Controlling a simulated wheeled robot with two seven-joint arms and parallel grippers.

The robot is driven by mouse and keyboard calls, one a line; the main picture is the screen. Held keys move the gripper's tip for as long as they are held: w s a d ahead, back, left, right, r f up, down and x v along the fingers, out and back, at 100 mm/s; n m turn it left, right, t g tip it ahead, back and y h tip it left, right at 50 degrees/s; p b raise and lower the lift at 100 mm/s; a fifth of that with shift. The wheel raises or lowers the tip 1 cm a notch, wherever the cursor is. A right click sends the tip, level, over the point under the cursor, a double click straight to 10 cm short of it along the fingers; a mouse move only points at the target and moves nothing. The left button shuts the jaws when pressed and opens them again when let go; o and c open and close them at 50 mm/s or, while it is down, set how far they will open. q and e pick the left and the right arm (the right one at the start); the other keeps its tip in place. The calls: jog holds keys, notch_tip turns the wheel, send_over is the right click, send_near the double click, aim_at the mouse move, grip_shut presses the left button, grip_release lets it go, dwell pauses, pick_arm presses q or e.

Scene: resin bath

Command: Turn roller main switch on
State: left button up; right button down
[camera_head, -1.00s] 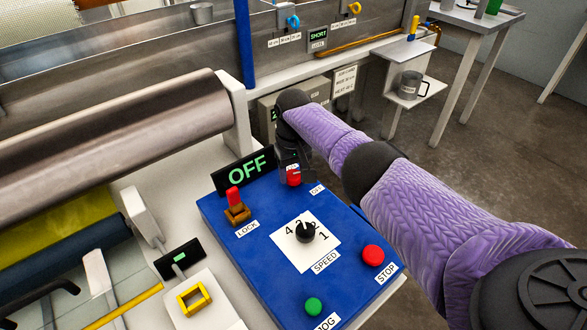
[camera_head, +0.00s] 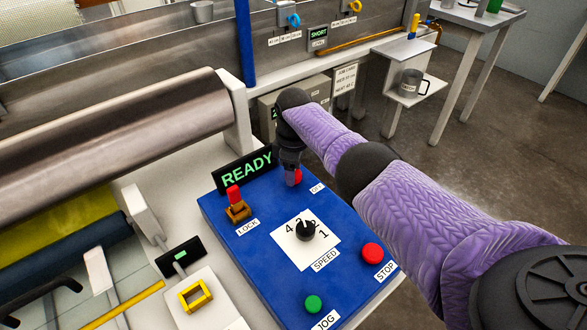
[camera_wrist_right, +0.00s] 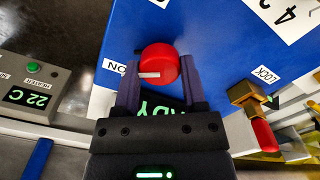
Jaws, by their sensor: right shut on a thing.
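The main switch, a red round knob (camera_wrist_right: 158,64) with a pale pointer line, sits on the blue control panel (camera_head: 262,215). In the right wrist view its pointer lies level, toward the "ON" label (camera_wrist_right: 115,66). My right gripper (camera_head: 293,180) is shut on the knob, with a dark finger on each side; in the head view it partly hides the knob. The black display (camera_head: 247,169) behind the panel reads "READY" in green. My left gripper is not in view.
The panel also carries a red-handled lock (camera_head: 236,203), a black speed dial (camera_head: 305,231), a red stop button (camera_head: 372,251) and a green jog button (camera_head: 313,303). A large metal roller (camera_head: 120,110) lies to the left. A heater box (camera_wrist_right: 35,85) stands close by.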

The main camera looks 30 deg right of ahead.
jog(key=shift+n, duration=0.8)
jog(key=shift+c, duration=0.7)
grip_release()
